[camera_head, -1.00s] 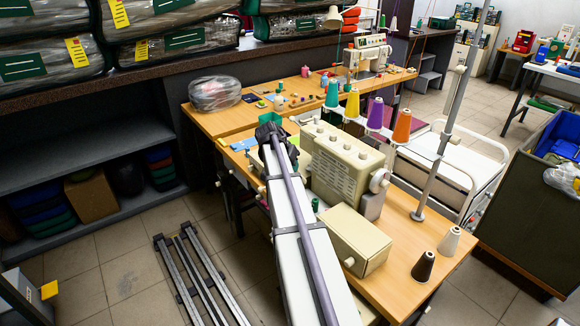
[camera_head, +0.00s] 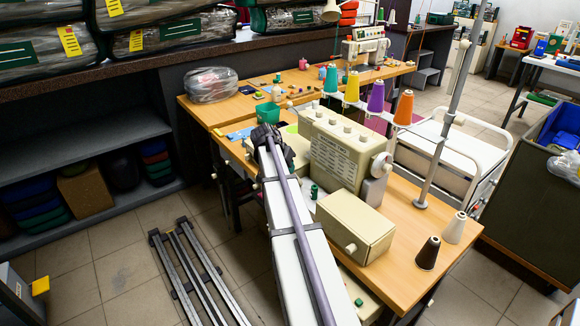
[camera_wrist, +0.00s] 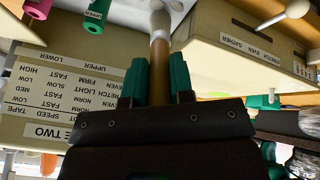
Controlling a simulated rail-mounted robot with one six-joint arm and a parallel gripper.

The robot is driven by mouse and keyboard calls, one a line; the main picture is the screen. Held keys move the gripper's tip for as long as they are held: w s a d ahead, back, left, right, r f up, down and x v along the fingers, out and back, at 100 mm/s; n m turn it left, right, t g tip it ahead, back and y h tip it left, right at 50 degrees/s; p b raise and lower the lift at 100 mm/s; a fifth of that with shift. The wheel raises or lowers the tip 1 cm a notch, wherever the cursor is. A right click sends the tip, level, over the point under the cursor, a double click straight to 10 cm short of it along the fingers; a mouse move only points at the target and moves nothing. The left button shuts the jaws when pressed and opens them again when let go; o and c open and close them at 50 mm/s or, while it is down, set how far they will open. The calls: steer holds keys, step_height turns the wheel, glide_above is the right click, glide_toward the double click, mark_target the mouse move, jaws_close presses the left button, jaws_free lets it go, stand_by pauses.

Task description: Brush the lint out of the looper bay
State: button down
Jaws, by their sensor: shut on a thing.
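The cream overlock machine (camera_head: 342,150) stands on the wooden table, with a cream box-shaped part (camera_head: 355,228) in front of it. In the wrist view my gripper (camera_wrist: 157,88) has green fingers shut on a brush (camera_wrist: 160,60) with a brown handle and a pale tip pointing away. The tip is between a cream panel with settings labels (camera_wrist: 75,95) and another cream part (camera_wrist: 245,45). I cannot make out the looper bay's inside or any lint.
Teal, yellow, purple and orange thread cones (camera_head: 376,97) stand behind the machine beside a metal pole (camera_head: 440,150). Black and white cones (camera_head: 428,253) stand at the table's right end.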

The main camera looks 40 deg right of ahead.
steer(key=a, duration=0.6)
step_height(320, 180, up, 7)
steer(key=p, duration=0.6)
steer(key=shift+w+f+p, duration=0.15)
steer(key=shift+w+p, duration=0.1)
steer(key=shift+p, duration=0.05)
